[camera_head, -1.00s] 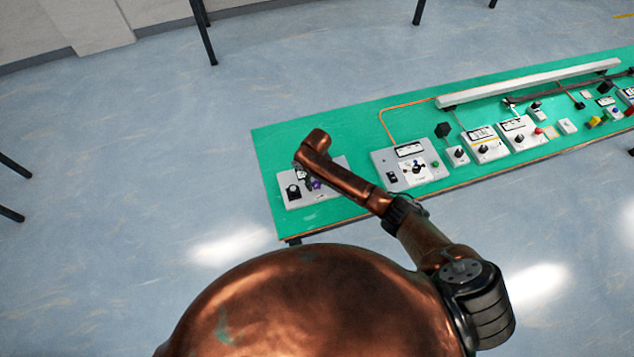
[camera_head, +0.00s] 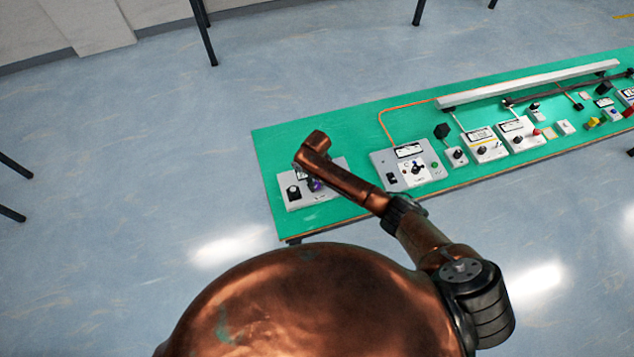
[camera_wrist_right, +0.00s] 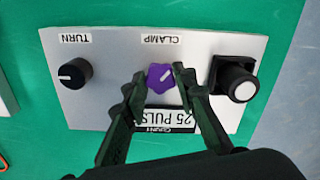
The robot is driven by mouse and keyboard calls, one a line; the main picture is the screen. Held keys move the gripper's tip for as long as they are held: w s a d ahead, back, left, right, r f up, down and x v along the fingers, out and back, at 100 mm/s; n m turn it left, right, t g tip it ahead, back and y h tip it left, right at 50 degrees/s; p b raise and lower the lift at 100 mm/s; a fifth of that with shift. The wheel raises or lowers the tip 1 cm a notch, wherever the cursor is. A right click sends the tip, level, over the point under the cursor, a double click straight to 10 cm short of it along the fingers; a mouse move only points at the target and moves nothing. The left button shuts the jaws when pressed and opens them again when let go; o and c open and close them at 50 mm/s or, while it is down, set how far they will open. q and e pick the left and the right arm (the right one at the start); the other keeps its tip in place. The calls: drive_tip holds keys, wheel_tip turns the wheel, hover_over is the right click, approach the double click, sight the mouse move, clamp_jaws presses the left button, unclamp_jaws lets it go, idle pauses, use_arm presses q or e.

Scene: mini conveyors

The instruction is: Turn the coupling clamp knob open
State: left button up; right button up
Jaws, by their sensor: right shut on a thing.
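The coupling clamp knob (camera_wrist_right: 160,77) is purple with a light pointer line, under the label CLAMP (camera_wrist_right: 158,41) on a grey panel (camera_wrist_right: 110,50). In the wrist view the pointer is slanted. My right gripper (camera_wrist_right: 159,80) has its dark fingers on either side of the knob, shut on it. In the head view my right arm reaches over the panel (camera_head: 333,196), and the gripper (camera_head: 312,182) is mostly hidden under the wrist, with a bit of purple showing. My left gripper is not in view.
On the same panel are a black TURN knob (camera_wrist_right: 74,74) and a black block with a round white-topped button (camera_wrist_right: 237,82). Another grey panel (camera_head: 392,162) and several small devices line the green table (camera_head: 350,125) to the right.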

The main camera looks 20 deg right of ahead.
sight(317, 184)
drive_tip(key=n+p, duration=0.2)
drive_tip(key=n, duration=0.2)
drive_tip(key=shift+r, duration=0.15)
drive_tip(key=n+p, duration=0.1)
drive_tip(key=n, duration=0.7)
drive_tip(key=shift+n+p, duration=0.3)
drive_tip(key=shift+w+n, duration=0.1)
drive_tip(key=shift+n, duration=1.7)
drive_tip(key=o, duration=1.2)
drive_tip(key=shift+c, duration=0.2)
wheel_tip(317, 184, up, 12)
